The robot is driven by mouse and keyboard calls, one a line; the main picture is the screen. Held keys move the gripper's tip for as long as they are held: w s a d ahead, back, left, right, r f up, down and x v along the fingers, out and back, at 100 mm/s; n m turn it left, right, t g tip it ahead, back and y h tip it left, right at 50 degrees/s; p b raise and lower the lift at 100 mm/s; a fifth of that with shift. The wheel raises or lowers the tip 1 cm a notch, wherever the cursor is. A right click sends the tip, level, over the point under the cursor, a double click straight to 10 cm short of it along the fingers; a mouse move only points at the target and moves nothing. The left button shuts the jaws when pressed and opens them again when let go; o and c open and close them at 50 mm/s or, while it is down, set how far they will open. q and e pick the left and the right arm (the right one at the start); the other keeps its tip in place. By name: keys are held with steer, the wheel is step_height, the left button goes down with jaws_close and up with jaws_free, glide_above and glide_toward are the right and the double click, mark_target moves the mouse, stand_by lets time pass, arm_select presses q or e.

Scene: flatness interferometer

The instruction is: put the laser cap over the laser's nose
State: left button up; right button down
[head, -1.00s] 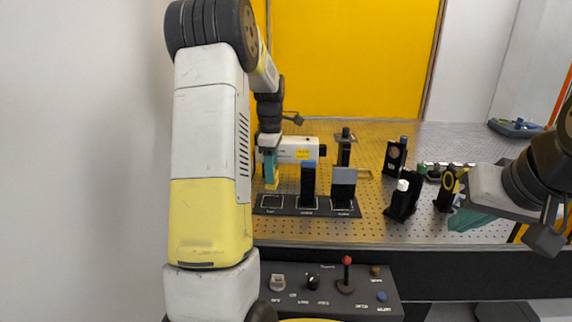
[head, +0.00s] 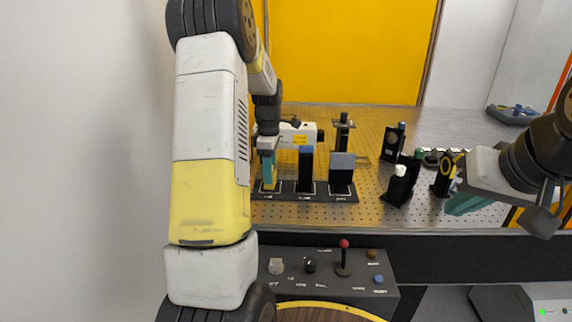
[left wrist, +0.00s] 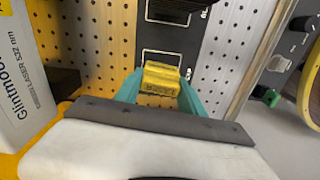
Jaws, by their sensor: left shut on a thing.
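The laser is a white box (head: 298,133) with a yellow label and a dark nose (head: 320,135) on its right end. Its lettered side (left wrist: 22,75) shows at the left of the left wrist view. My left gripper (head: 268,178) is shut on the yellow laser cap (head: 268,186), which also shows between the teal fingers (left wrist: 160,90) in the left wrist view. The cap (left wrist: 160,76) is at the leftmost outlined slot of the black holder plate (head: 325,197), in front of the laser. I cannot tell whether it touches the plate. My right gripper (head: 468,203) is off to the right, its opening unclear.
A blue-topped black post (head: 306,170) and a grey-faced block (head: 342,168) stand on the plate. Dark mounts (head: 398,186) stand to the right. A control box (head: 330,275) with a red-knobbed lever sits below the table edge.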

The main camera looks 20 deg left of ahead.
arm_select(q)
steer(key=shift+f, duration=0.35)
stand_by(0.6)
steer(key=o, duration=1.1)
steer(key=shift+r, duration=3.5)
